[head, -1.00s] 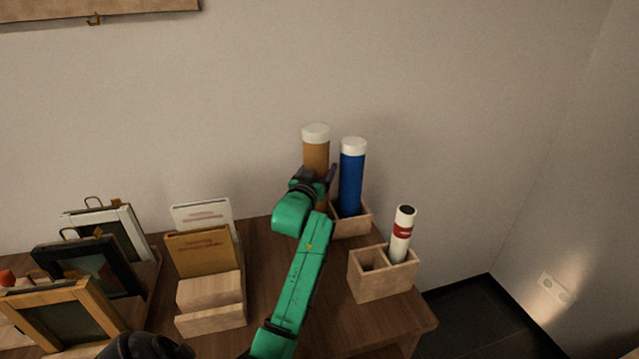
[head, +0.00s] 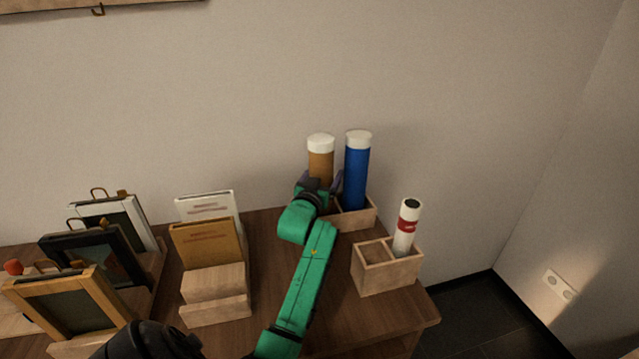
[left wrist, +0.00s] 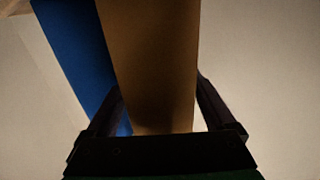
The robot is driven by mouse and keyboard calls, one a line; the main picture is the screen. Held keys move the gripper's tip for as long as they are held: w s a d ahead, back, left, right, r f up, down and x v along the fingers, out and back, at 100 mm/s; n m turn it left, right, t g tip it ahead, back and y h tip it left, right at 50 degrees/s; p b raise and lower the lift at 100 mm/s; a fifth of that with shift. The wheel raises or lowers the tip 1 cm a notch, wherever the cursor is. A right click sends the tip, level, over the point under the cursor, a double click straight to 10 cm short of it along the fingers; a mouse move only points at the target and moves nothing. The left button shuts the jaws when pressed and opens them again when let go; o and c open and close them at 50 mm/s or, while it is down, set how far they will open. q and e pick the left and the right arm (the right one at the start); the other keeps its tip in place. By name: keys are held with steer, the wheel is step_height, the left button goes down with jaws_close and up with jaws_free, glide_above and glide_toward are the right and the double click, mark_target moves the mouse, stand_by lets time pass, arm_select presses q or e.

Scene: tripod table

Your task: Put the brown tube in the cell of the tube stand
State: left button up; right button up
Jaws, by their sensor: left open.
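The brown tube (head: 320,163), with a white cap, stands upright at the left cell of the wooden tube stand (head: 352,219) near the wall. The blue tube (head: 356,175), also white-capped, stands in the right cell. My left gripper (head: 320,182) is open around the brown tube, one finger on each side. In the left wrist view the brown tube (left wrist: 152,60) runs between the fingers, with the blue tube (left wrist: 75,50) behind to the left. The brown tube's lower end is hidden behind my gripper, so how deep it sits cannot be told. My right gripper is out of view.
A second wooden box (head: 386,273), in front right, holds a white tube with a red band (head: 407,228). A card holder (head: 215,295) and several picture frames (head: 95,255) stand left. The table's right edge is close to the box.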

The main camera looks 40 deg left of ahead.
arm_select(q)
steer(key=v, duration=1.1)
steer(key=shift+s+b, duration=0.4)
steer(key=shift+d, duration=0.15)
